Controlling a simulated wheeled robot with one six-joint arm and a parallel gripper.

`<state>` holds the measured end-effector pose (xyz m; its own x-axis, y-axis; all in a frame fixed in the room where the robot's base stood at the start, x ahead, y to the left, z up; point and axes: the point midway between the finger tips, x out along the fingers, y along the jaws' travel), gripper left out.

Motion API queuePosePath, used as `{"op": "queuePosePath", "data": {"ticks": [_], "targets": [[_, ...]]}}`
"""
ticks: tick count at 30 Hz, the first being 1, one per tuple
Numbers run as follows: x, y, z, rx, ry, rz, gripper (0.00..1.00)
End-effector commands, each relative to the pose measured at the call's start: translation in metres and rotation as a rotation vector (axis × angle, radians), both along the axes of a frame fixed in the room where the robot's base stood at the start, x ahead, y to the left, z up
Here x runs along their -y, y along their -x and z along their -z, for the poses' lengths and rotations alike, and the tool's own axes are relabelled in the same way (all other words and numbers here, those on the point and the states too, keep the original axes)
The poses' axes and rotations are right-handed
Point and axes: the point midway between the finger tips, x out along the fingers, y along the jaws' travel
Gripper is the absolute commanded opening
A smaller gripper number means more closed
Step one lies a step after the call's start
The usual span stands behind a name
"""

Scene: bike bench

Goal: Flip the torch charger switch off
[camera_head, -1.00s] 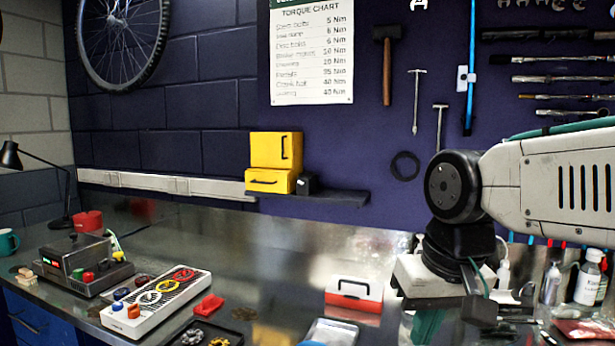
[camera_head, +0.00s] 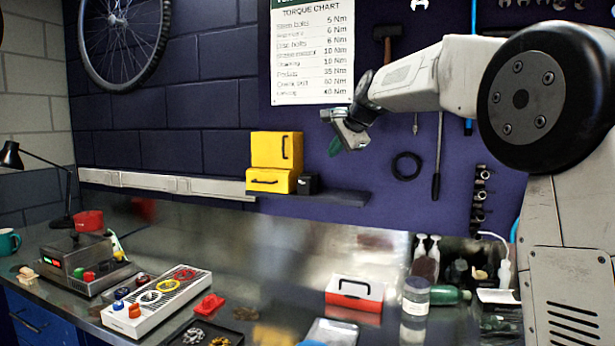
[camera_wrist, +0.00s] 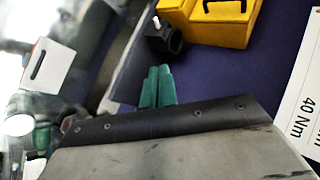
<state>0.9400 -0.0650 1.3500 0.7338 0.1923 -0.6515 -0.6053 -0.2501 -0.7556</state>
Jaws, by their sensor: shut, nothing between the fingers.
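A small black box (camera_head: 308,184) stands on the wall shelf, just right of the yellow drawer boxes. In the wrist view the black box (camera_wrist: 166,40) shows a short pale lever-like tip; which way it is set I cannot tell. No label can be read, so I cannot be sure that it is the torch charger. My gripper (camera_head: 334,149) is raised in front of the wall, above and right of the black box in the head view. In the wrist view its green fingertips (camera_wrist: 158,70) are together, empty, pointing toward the box and apart from it.
Yellow drawer boxes (camera_head: 274,163) stand on the dark shelf (camera_head: 345,197). On the bench are a grey unit with coloured buttons (camera_head: 62,257), a white panel with coloured rings (camera_head: 150,302), a red-and-white case (camera_head: 354,292) and bottles (camera_head: 416,296). A torque chart (camera_head: 312,55) hangs behind my arm.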

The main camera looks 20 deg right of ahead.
Motion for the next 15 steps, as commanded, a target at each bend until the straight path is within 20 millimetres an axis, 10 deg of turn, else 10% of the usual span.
{"op": "queuePosePath", "data": {"ticks": [15], "targets": [[-0.0031,-0.011,0.0088,-0.001,-0.003,0.001,0.0]]}}
